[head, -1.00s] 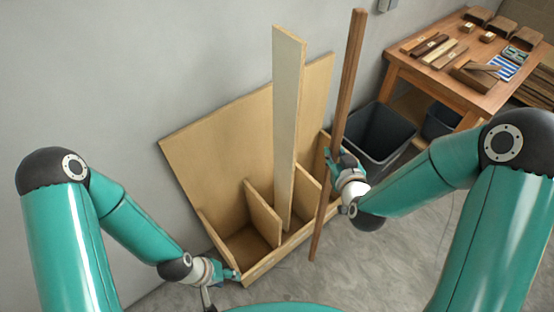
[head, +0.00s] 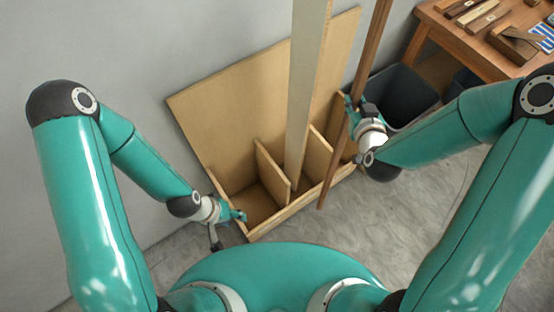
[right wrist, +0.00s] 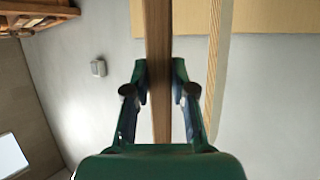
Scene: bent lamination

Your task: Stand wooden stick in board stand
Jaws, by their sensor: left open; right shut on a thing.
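The brown wooden stick (head: 370,55) is long and nearly upright, tilted a little. My right gripper (head: 352,118) is shut on it partway down; the right wrist view shows the stick (right wrist: 158,60) between the two fingers (right wrist: 160,85). Its lower end hangs in front of the stand's front edge, outside the compartments. The board stand (head: 215,95) is a light wooden box with a tall back panel and dividers, against the wall. My left gripper (head: 240,216) is open and empty by the stand's front left corner.
A tall pale board (head: 305,85) stands in a middle compartment; it also shows in the right wrist view (right wrist: 220,50). The left compartment looks empty. A dark bin (head: 400,95) is right of the stand. A wooden table (head: 480,45) holds several wood pieces.

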